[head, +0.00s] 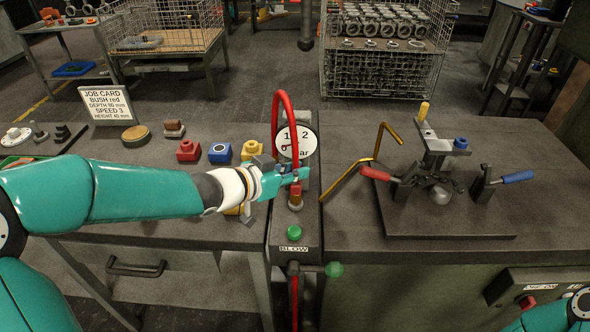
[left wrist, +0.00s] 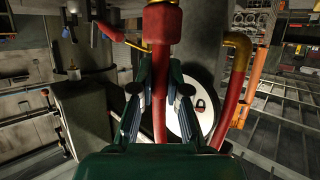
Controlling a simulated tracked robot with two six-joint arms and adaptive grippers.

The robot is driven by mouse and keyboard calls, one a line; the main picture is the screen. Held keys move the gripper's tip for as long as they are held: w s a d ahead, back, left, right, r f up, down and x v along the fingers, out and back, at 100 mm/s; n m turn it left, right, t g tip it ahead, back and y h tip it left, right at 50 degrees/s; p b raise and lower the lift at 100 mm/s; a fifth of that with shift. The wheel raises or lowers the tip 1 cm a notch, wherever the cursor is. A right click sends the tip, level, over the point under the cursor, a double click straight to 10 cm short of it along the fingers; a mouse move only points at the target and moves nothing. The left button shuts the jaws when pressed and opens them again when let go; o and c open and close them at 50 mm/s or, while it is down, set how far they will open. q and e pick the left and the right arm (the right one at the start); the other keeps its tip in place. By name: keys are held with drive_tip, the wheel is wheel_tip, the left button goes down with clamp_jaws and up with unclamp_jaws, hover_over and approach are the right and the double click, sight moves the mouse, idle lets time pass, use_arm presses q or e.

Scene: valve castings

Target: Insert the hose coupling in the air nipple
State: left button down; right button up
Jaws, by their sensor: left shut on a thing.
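My left gripper (head: 292,176) is shut on the red hose coupling (left wrist: 163,30), in front of the round gauge. In the left wrist view its two fingers (left wrist: 160,88) stand either side of the red part, and the red hose (left wrist: 160,110) runs on from it. In the head view the red hose (head: 275,105) arches up from the gripper and over the gauge. A short red and brown upright part (head: 295,196) shows just under the fingertips. I cannot pick out the air nipple separately, nor tell whether the coupling touches it. My right gripper is out of view.
The gauge (head: 304,146) stands close behind the gripper. A green button (head: 294,232) and BLOW label (head: 293,249) are in front. A bent brass tube (head: 352,178) and a clamp fixture (head: 437,180) are to the right. Red (head: 188,150) and blue (head: 219,153) blocks lie behind my left arm.

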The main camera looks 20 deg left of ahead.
use_arm(q)
drive_tip(key=c, duration=1.1)
unclamp_jaws()
drive_tip(key=shift+f, duration=0.1)
drive_tip(key=v, duration=1.2)
